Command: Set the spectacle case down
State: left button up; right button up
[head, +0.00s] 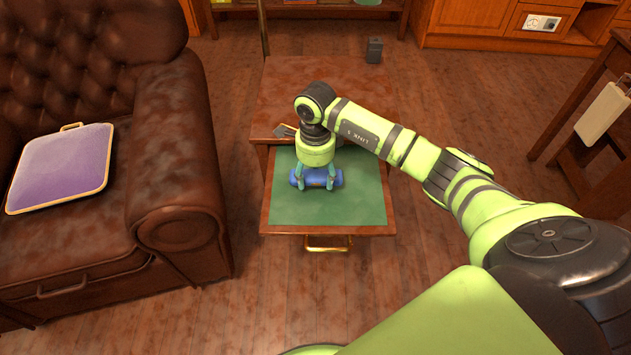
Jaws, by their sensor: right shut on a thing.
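The spectacle case is a small blue, rounded, elongated thing (311,178). It is over the green surface (345,207) of a pulled-out wooden drawer or slide with a brass handle (328,243). My right gripper (316,184) points down and is shut on the case, one finger toward each end. I cannot tell whether the case touches the green surface or hangs just above it. My left gripper is not in view.
A wooden table top (300,90) adjoins the green surface behind, with a small object (287,131) at its front left edge. A brown leather armchair (170,150) with a purple cushion-like item (62,168) stands left. Green surface is clear around the case.

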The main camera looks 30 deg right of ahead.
jog(key=shift+s+f, duration=0.1)
jog(key=shift+f, duration=0.8)
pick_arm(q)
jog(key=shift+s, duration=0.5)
pick_arm(e)
jog(key=shift+f, duration=0.4)
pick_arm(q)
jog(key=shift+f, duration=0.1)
pick_arm(e)
jog(key=shift+f+b, duration=0.2)
jog(key=shift+b, duration=0.1)
jog(key=o, duration=1.1)
jog(key=shift+o, duration=0.2)
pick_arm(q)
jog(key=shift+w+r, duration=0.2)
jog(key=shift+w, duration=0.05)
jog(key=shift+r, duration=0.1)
pick_arm(e)
jog(key=shift+r, duration=0.15)
